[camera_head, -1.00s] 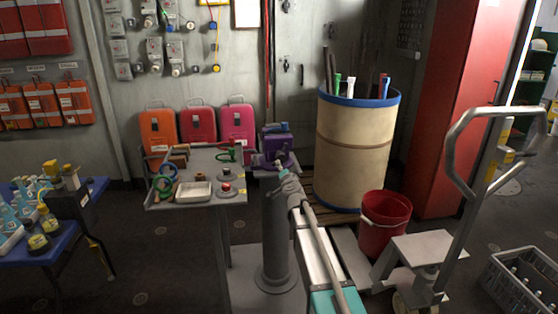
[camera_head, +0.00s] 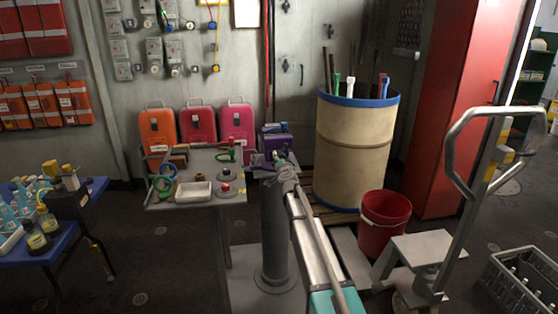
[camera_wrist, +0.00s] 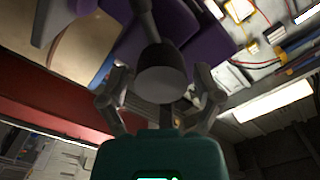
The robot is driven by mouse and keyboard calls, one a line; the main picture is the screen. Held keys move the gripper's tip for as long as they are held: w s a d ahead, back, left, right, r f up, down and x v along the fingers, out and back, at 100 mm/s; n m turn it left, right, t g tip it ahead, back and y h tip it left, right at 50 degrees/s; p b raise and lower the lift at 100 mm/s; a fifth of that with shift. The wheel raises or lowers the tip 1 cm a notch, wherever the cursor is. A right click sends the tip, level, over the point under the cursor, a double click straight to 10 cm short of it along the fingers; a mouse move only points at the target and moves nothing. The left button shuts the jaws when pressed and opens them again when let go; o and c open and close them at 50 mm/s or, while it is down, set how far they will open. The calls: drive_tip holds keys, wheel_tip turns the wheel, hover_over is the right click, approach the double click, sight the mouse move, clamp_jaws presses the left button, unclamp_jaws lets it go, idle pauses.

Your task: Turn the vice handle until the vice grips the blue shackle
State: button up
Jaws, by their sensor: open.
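The purple vice (camera_head: 268,143) stands on a grey pedestal, with the blue shackle (camera_head: 283,127) small at its top; whether the jaws touch it I cannot tell. In the wrist view the purple vice body (camera_wrist: 207,38) fills the upper middle. A dark grey round end on a shaft, part of the vice handle (camera_wrist: 162,75), points toward my gripper. My gripper (camera_wrist: 160,108) is open, with one finger on each side below this round end. In the head view my gripper (camera_head: 281,160) is at the vice's near side, small and partly hidden by my arm.
A grey side table (camera_head: 190,205) with a white tray (camera_head: 194,192) and coloured rings stands left of the vice. A large beige drum (camera_head: 352,155) and a red bucket (camera_head: 384,222) stand close on the right. A trolley handle (camera_head: 462,160) rises further right.

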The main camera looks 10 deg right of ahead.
idle(0.4)
drive_tip(key=n, duration=1.1)
drive_tip(key=shift+n, duration=0.4)
drive_tip(key=n, duration=0.3)
drive_tip(key=shift+n, duration=1.2)
